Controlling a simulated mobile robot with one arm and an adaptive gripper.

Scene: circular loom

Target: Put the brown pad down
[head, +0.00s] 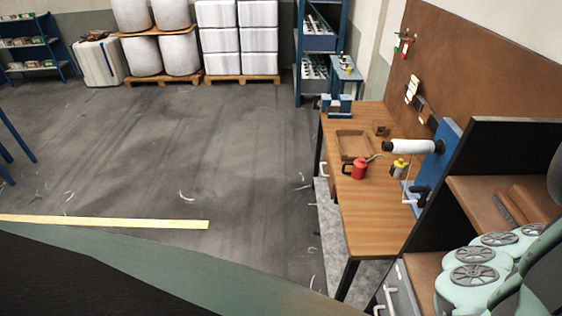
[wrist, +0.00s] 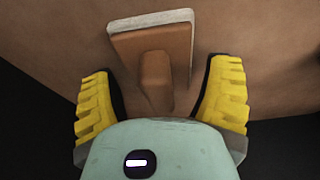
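The brown pad (wrist: 125,42) shows in the wrist view, with a pale edge along its far side and a raised brown handle (wrist: 155,80). It appears to lie on a brown surface (wrist: 60,50). My gripper (wrist: 163,72) is open, its two yellow fingers on either side of the handle with a visible gap on each side. The near end of the pad is hidden behind the gripper body. In the head view my gripper cannot be made out.
In the head view, a dark shelf unit (head: 510,132) at the right holds brown and grey pieces (head: 510,205) on its brown shelf. Beyond it is a wooden bench (head: 375,225) with a red can (head: 360,169) and a wooden tray (head: 353,145). The grey floor (head: 190,140) is mostly clear.

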